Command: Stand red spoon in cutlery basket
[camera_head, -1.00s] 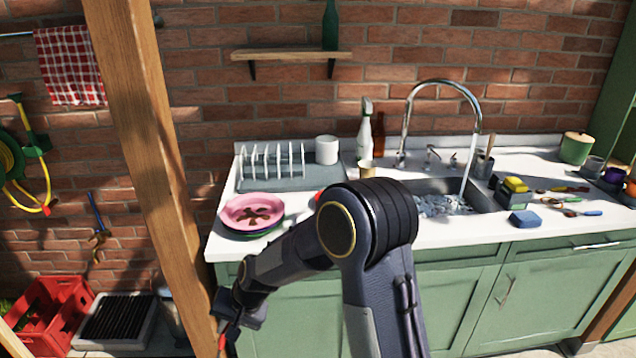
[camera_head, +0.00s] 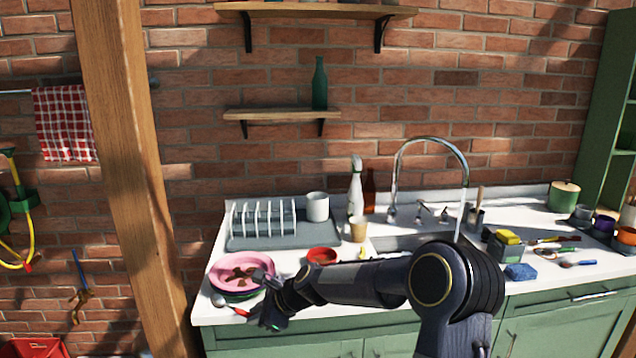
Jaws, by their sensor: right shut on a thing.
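My right gripper (camera_head: 262,317) is at the front left edge of the counter, in front of the pink plates. It is shut on the red spoon (camera_head: 240,311), holding it by its red handle. The spoon's grey bowl (camera_head: 218,299) points left, over the counter's front corner. The spoon lies roughly level. I cannot make out a cutlery basket for sure. A grey dish rack (camera_head: 232,240) with white upright bars stands behind the plates. A tan cup (camera_head: 358,230) stands to its right. My left gripper is not in view.
Stacked pink plates (camera_head: 216,276) with brown scraps sit beside the gripper. A red bowl (camera_head: 322,256), white mug (camera_head: 318,207) and bottles are farther back. My right forearm hides part of the sink. A blue sponge (camera_head: 520,272) and loose utensils lie right. A wooden post (camera_head: 130,180) stands left.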

